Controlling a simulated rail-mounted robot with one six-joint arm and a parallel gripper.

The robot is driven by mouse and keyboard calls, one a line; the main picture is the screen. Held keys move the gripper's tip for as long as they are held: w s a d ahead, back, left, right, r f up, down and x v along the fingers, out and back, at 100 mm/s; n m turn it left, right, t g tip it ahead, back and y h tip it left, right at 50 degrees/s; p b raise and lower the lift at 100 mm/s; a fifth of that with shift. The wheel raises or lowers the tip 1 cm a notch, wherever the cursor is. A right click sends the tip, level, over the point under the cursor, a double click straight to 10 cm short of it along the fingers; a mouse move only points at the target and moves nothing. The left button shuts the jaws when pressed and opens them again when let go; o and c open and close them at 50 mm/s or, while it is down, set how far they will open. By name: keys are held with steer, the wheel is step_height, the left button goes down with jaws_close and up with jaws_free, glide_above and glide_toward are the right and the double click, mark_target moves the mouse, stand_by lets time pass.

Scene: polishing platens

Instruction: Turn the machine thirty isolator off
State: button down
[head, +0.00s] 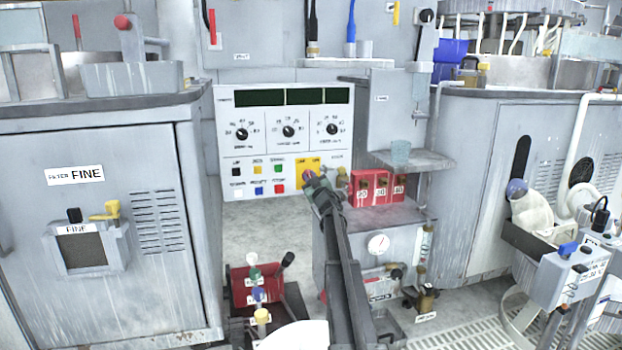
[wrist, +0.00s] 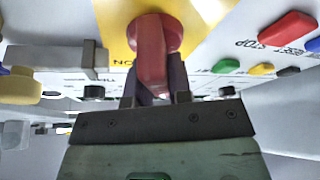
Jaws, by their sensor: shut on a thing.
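The isolator's red rotary handle (wrist: 153,45) sits on a yellow plate (wrist: 203,12) in the wrist view. My gripper (wrist: 155,88) is shut on the handle, with its dark fingers on either side of the handle's near end. In the head view, the yellow plate (head: 302,172) is at the lower right of the white control panel (head: 270,150). There my gripper (head: 314,182) covers most of the handle, so its angle is hard to read.
Coloured push buttons (head: 257,178) lie left of the isolator. Red numbered boxes (head: 372,187) stand on a ledge close to the right. A red fixture with levers (head: 255,285) stands below. A large grey cabinet (head: 90,215) is at the left.

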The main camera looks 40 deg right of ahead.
steer(key=shift+w+n+y+p, duration=0.1)
steer(key=shift+n+y+p, duration=0.15)
steer(key=shift+n+y, duration=0.8)
steer(key=shift+n+y+p, duration=0.2)
steer(key=shift+n+y, duration=0.15)
steer(key=shift+n, duration=1.3)
steer(key=shift+a+f+g, duration=0.1)
steer(key=shift+g, duration=0.2)
steer(key=c, duration=1)
jaws_free()
steer(key=shift+c, duration=0.2)
steer(key=b+v, duration=0.2)
steer(key=v, duration=0.9)
steer(key=shift+b, duration=0.4)
steer(key=shift+w, duration=0.1)
